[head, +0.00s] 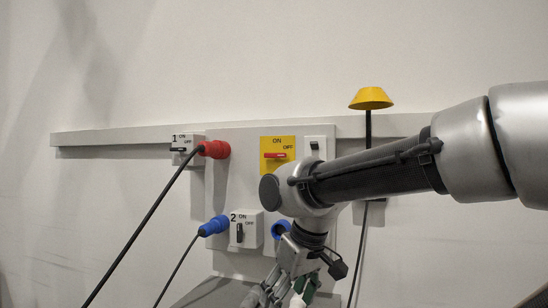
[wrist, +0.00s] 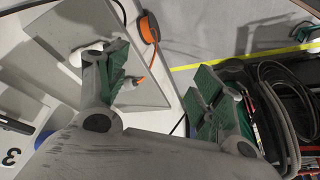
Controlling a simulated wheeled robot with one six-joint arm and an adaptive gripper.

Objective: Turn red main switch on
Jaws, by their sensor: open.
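The red main switch (head: 275,156) is on a yellow plate (head: 285,142) on the grey panel in the head view. Its red handle lies horizontal, in line with the OFF label at right; ON is printed above it. My gripper (head: 287,288) is low in the head view, below and apart from the switch, partly cut off by the bottom edge. In the wrist view my gripper (wrist: 160,68) has its green-padded fingers spread wide with nothing held between them. I cannot make out the red switch in the wrist view.
Switch box 1 (head: 186,148) with a red plug (head: 214,149) and switch box 2 (head: 247,231) with a blue plug (head: 213,226) sit left of my arm; cables hang from both. A yellow cap on a post (head: 371,98) stands right. Cables and gear (wrist: 285,100) lie right in the wrist view.

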